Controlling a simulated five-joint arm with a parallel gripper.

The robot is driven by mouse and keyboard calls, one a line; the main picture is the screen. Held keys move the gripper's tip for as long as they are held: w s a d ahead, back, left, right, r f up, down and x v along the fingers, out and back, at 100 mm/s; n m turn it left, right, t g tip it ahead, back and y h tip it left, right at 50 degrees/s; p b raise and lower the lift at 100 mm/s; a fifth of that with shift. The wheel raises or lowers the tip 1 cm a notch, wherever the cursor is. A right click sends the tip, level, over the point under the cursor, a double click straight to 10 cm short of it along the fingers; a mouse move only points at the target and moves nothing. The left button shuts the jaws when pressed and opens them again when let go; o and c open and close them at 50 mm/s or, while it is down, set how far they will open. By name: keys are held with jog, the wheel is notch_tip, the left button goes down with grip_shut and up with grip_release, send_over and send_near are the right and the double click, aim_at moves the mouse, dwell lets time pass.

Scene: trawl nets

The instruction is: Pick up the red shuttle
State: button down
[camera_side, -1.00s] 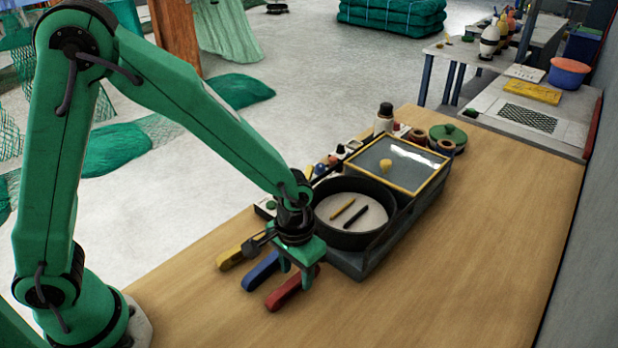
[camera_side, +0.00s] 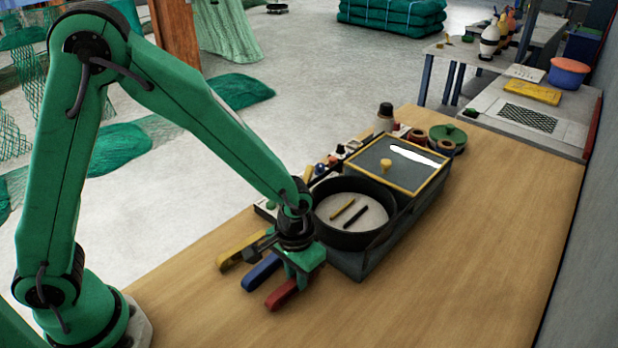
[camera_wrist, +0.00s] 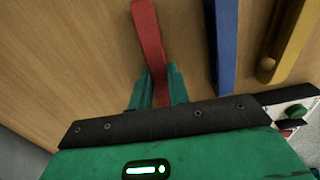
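The red shuttle (camera_side: 281,294) lies on the wooden table, the nearest of three shuttles in a row. My green gripper (camera_side: 298,279) is down over its far end and hides that end in the side view. In the wrist view the red shuttle (camera_wrist: 149,35) runs between my two green fingers (camera_wrist: 160,88), one on each side and pressed close against it. My gripper looks shut on the shuttle. The shuttle appears to rest on the table still.
A blue shuttle (camera_side: 261,272) and a yellow shuttle (camera_side: 240,249) lie beside the red one. A grey tray (camera_side: 350,263) with a round black pan (camera_side: 378,238) stands just behind my gripper. The table on the right is clear.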

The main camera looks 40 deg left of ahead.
dwell(0.3)
jog(key=shift+r, duration=0.8)
jog(key=r, duration=0.3)
jog(key=shift+s+d, duration=0.3)
jog(key=shift+s, duration=0.05)
jog(key=s+d+r, duration=0.5)
jog(key=s+r, duration=0.1)
jog(key=s, duration=0.3)
jog(key=shift+d+r, duration=0.2)
jog(key=shift+d, duration=0.15)
